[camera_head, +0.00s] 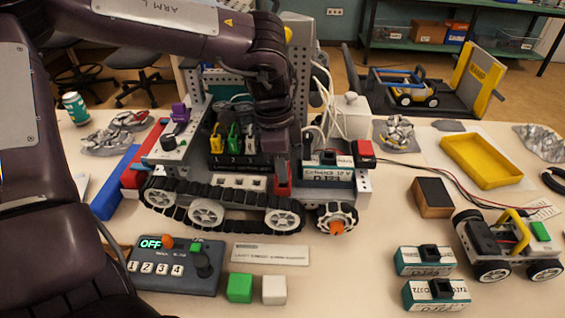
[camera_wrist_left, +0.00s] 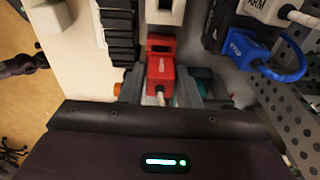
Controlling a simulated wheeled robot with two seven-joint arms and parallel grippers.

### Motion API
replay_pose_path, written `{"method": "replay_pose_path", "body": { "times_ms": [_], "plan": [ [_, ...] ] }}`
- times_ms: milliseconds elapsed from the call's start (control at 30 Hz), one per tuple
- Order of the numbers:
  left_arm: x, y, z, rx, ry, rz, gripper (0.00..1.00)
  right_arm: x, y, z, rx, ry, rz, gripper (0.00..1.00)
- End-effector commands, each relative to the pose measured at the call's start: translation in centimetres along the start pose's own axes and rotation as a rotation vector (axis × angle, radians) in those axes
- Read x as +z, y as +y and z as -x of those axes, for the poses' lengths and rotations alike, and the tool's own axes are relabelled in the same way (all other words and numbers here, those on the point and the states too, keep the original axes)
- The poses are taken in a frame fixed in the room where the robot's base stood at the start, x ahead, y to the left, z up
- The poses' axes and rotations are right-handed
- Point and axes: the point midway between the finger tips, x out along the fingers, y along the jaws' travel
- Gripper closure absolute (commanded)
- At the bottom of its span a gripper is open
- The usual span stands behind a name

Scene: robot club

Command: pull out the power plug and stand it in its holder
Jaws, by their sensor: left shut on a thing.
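My left gripper (camera_head: 282,160) reaches down over the tracked robot (camera_head: 215,205) in the head view. In the left wrist view its two grey fingers (camera_wrist_left: 160,82) are closed on the sides of a red plug (camera_wrist_left: 160,68) with a pale cable. The plug lines up with a red, dark-slotted part (camera_wrist_left: 160,44) beyond it; I cannot tell whether it is still seated there. A red part (camera_head: 283,181) shows below the gripper in the head view. I cannot clearly tell which part is the plug's holder. My right gripper is out of view.
A blue plug (camera_wrist_left: 248,46) with a blue cable is beside the gripper. A battery (camera_head: 328,170) sits on the tracked robot. A control box (camera_head: 175,262), green block (camera_head: 240,288) and white block (camera_head: 274,290) are in front. A yellow tray (camera_head: 482,162) and small wheeled robot (camera_head: 505,243) are right.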

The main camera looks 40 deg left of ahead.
Motion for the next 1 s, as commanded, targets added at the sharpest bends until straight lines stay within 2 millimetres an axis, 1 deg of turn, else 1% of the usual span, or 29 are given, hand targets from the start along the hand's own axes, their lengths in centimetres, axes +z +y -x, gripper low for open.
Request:
{"method": "replay_pose_path", "body": {
  "times_ms": [233,1000],
  "plan": [
    [0.00,-0.04,-0.16,-0.001,0.000,0.000,1.00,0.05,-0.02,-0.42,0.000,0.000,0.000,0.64],
    [0.00,-0.02,-0.21,-0.001,0.000,0.000,1.00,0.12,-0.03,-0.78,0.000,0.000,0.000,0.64]
  ]
}}
